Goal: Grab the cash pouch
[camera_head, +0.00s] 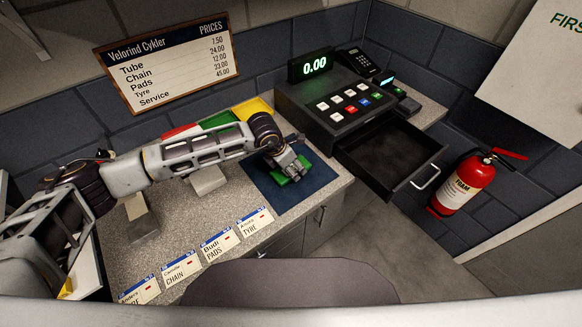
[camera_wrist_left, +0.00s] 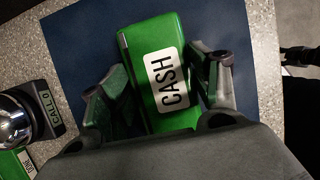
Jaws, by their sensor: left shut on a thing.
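The cash pouch (camera_wrist_left: 150,40) is green with a white label reading CASH. It lies over the dark blue mat (camera_wrist_left: 75,40); I cannot tell whether it touches the mat. My left gripper (camera_wrist_left: 160,85) is shut on it, with one finger on each side. In the head view the left gripper (camera_head: 288,172) reaches down over the mat (camera_head: 310,190) at the counter's right part, and a little green of the pouch (camera_head: 281,180) shows under the fingers. The near end of the pouch is hidden by the gripper in the wrist view. My right gripper is not in view.
A cash register (camera_head: 325,98) stands at the back right with its drawer (camera_head: 390,157) open and seemingly empty. Red, green and yellow trays (camera_head: 218,120) sit behind my left arm. Labelled cards (camera_head: 180,268) line the counter's front edge. A fire extinguisher (camera_head: 465,182) hangs at right.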

